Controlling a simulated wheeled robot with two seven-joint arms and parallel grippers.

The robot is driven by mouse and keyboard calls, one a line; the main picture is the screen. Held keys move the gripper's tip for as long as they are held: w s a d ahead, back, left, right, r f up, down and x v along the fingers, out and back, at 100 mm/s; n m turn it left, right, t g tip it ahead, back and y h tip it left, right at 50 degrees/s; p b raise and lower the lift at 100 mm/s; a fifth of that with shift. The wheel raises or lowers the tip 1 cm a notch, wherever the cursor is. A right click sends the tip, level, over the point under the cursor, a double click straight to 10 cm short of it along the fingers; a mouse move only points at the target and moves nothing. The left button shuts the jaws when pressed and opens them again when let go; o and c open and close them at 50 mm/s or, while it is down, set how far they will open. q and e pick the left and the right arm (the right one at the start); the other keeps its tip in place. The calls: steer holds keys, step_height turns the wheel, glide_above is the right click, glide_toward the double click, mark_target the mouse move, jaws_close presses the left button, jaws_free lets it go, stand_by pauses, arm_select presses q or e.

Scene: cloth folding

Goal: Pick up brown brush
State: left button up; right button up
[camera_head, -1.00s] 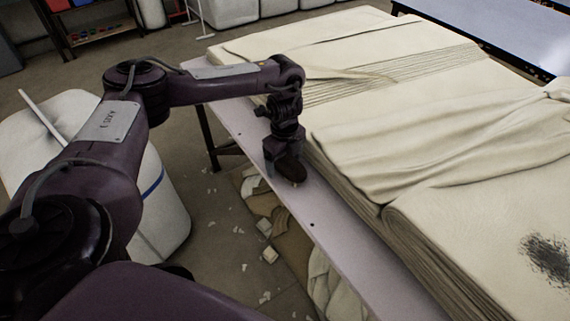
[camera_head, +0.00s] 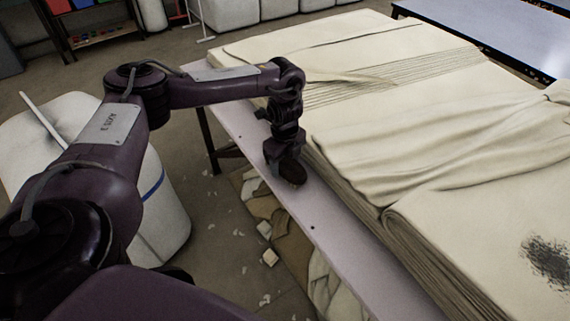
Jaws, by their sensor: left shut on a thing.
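The brown brush (camera_head: 292,172) is a small dark oval at the left edge strip of the table (camera_head: 325,226), beside the cloth stack. My left gripper (camera_head: 285,165) points down and is shut on the brush. The gripper's fingers hide part of the brush. I cannot tell whether the brush still touches the table top. My right gripper is not in view.
Thick stacks of cream cloth (camera_head: 400,140) cover most of the table, close to the right of my gripper. A dark speckled patch (camera_head: 548,262) lies on the cloth at the lower right. A white bin (camera_head: 165,215) stands at the left; scraps litter the floor.

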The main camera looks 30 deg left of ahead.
mark_target(285, 161)
arm_select(q)
step_height(285, 161, up, 6)
steer(key=shift+w, duration=0.1)
step_height(285, 161, up, 14)
steer(key=p, duration=0.6)
steer(key=shift+f, duration=0.1)
